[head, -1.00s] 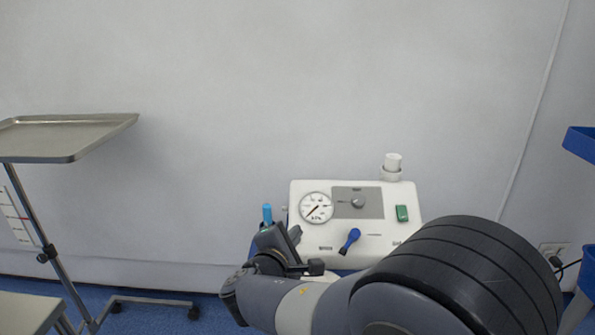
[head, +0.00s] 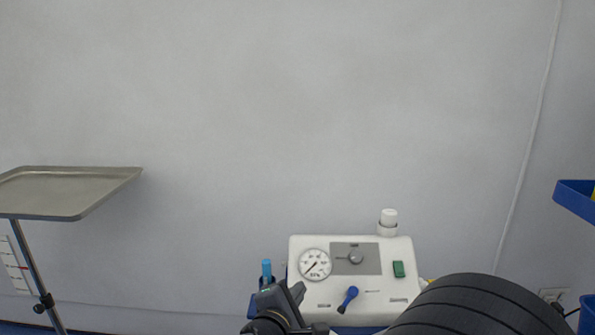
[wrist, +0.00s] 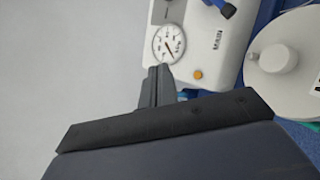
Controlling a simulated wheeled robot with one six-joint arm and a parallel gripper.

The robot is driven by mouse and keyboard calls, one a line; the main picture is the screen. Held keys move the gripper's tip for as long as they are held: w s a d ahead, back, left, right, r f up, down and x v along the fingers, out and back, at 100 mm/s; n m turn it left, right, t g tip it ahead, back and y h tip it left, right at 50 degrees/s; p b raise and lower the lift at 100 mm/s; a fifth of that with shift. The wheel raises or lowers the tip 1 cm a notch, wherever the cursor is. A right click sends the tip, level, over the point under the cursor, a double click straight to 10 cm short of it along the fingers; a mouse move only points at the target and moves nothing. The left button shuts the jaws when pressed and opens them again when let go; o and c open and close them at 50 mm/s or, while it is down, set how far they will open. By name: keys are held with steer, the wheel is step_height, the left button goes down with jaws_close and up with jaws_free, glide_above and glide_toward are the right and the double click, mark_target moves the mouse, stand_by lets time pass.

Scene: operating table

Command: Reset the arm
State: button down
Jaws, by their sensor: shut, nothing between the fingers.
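My gripper (head: 290,291) is at the lower middle of the head view, just left of a white machine (head: 325,298) with a round dial gauge (head: 315,265). In the wrist view my gripper's fingers (wrist: 157,84) are together and empty, pointing toward the gauge (wrist: 169,43). I cannot tell whether the fingertips touch the machine. My dark arm link covers the machine's lower right part in the head view.
The machine has a blue lever (head: 348,299), a green switch (head: 398,269) and a white cap (head: 388,218). A metal tray (head: 75,190) on a stand is at left. Blue bins (head: 575,199) are at the right edge.

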steer(key=w+f+b, duration=0.2)
steer(key=f+b, duration=0.1)
steer(key=w+f+b, duration=0.1)
steer(key=b, duration=0.1)
steer(key=shift+w+a+f, duration=0.25)
steer(key=shift+a, duration=0.15)
